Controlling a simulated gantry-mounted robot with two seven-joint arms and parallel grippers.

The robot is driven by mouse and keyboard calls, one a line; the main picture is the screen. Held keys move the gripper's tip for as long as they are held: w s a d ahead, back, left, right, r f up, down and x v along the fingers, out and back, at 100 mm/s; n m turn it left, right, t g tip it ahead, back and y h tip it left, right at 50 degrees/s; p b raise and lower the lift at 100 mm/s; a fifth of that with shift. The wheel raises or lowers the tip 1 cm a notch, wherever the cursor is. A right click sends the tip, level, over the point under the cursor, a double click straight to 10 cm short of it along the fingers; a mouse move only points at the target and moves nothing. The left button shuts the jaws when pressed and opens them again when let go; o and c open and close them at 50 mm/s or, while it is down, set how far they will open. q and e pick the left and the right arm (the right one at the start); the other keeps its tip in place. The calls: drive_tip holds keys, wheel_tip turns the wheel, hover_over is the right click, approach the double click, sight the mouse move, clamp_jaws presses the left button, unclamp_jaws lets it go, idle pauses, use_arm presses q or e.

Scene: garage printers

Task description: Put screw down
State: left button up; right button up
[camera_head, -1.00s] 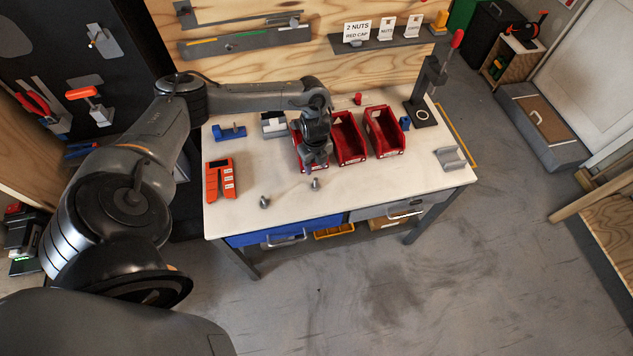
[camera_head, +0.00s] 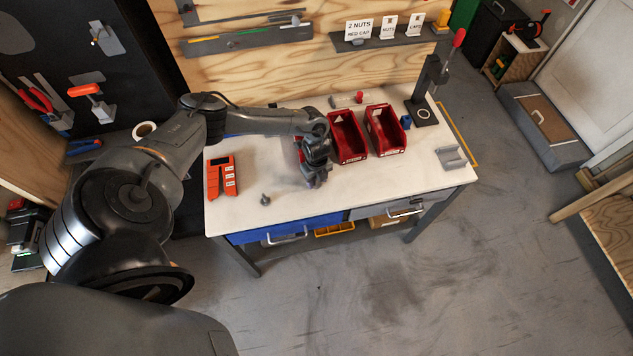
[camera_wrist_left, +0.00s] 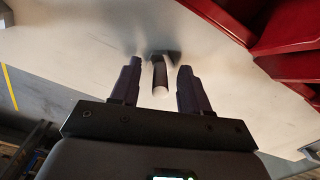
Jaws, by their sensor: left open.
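My left gripper (camera_head: 317,181) is open, low over the front part of the white tabletop. In the left wrist view, a screw (camera_wrist_left: 160,78) stands between the open fingers (camera_wrist_left: 161,85). Its dark head is at the table and its pale-tipped shaft points toward the camera. There is a visible gap on both sides of the shaft. In the head view this screw is hidden by the gripper. A second screw (camera_head: 265,199) stands on the table to the left. My right gripper is not in view.
Red bins (camera_head: 347,139) stand behind and right of the gripper; they also show in the left wrist view (camera_wrist_left: 285,30). An orange tool block (camera_head: 221,178) is at the left. A black press stand (camera_head: 424,105) and a grey holder (camera_head: 452,157) are at the right. The front right tabletop is clear.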

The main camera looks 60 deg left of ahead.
use_arm(q)
drive_tip(key=shift+f, duration=0.15)
clamp_jaws()
idle(0.4)
